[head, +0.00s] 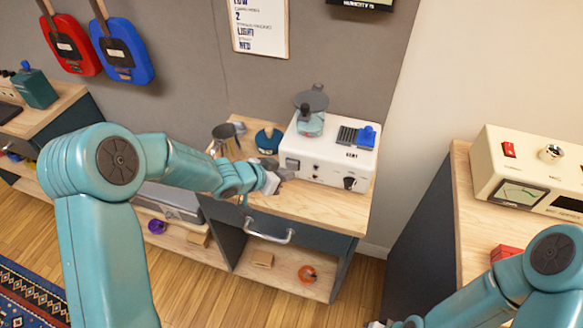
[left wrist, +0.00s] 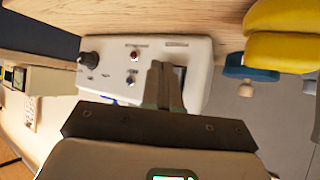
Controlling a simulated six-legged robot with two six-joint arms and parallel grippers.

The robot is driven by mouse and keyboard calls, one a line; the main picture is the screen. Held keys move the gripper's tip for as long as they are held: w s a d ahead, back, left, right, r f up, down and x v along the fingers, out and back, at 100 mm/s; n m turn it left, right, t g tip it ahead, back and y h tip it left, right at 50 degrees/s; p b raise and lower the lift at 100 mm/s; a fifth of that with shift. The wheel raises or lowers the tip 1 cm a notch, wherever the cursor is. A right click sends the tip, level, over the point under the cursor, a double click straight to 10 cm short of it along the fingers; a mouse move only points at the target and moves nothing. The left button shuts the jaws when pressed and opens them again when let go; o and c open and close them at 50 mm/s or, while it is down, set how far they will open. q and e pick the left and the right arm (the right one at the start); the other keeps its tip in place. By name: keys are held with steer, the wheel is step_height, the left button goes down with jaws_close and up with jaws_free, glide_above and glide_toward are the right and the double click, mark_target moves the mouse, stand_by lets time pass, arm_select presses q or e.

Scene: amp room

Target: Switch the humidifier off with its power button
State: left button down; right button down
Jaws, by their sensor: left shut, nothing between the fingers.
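The humidifier appears to be the white box (head: 318,165) on the wooden cabinet top. Its front has small controls and a black knob (head: 350,183). A dark square (left wrist: 181,73) there is partly hidden by my fingers. I cannot tell which control is the power button. My left gripper (head: 275,181) is shut and empty, close in front of the box's left front. Contact cannot be told. My right gripper is mostly cut off at the bottom edge.
A blue-based object (head: 268,140) and a grey cup (head: 225,135) stand left of the box. A drawer handle (head: 270,235) juts out below. A cream meter box (head: 530,170) stands right.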

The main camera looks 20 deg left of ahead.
arm_select(q)
steer(key=shift+s+f+b, duration=0.15)
steer(key=shift+s+b, duration=0.2)
steer(key=shift+s, duration=0.1)
steer(key=s+b, duration=0.2)
steer(key=s, duration=0.1)
steer(key=shift+s, duration=0.35)
steer(key=shift+s+a, duration=0.1)
steer(key=shift+s, duration=0.55)
